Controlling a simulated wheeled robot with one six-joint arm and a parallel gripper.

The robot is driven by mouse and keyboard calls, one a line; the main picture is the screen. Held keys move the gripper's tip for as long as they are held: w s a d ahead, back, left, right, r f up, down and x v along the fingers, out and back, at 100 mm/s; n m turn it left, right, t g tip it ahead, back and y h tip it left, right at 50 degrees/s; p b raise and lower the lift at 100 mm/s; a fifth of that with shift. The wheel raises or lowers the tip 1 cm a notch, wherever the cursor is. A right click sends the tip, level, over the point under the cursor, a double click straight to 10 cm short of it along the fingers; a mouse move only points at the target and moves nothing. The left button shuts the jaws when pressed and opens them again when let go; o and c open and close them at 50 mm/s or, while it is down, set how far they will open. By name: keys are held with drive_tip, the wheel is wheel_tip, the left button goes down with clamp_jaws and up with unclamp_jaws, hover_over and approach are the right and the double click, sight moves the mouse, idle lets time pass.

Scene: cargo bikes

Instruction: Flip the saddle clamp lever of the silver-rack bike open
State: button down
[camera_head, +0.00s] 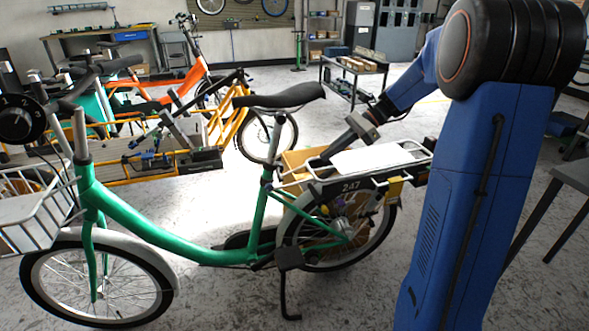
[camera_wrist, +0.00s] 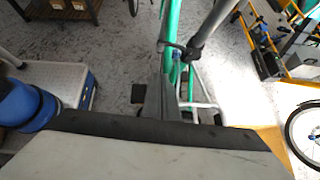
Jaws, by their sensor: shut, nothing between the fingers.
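The green bike (camera_head: 150,232) with the silver rack (camera_head: 345,163) stands side-on in the head view. Its black saddle (camera_head: 280,96) sits on a silver seatpost (camera_head: 273,135). The saddle clamp (camera_head: 267,173) is at the top of the green seat tube; its lever is too small to make out there. In the wrist view, the clamp (camera_wrist: 191,51) shows as a dark collar with a thin dark part reaching left, perhaps the lever. My gripper (camera_wrist: 165,82) is shut and empty, its tips just short of the clamp. It comes in from behind the rack in the head view.
A tan box (camera_head: 296,160) is partly hidden behind the rack. An orange bike (camera_head: 165,88) and a yellow-framed cargo bike (camera_head: 150,165) stand behind on the left. A shop cart (camera_head: 352,80) is at the back. The floor between is open.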

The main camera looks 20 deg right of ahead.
sight(280, 176)
drive_tip(key=a+r+x, duration=0.2)
drive_tip(key=x, duration=1)
drive_tip(key=shift+a, duration=0.15)
drive_tip(key=a+m, duration=0.1)
drive_tip(key=a+m+t, duration=0.1)
drive_tip(key=shift+r+m+h, duration=0.3)
drive_tip(key=shift+d, duration=0.1)
idle(0.5)
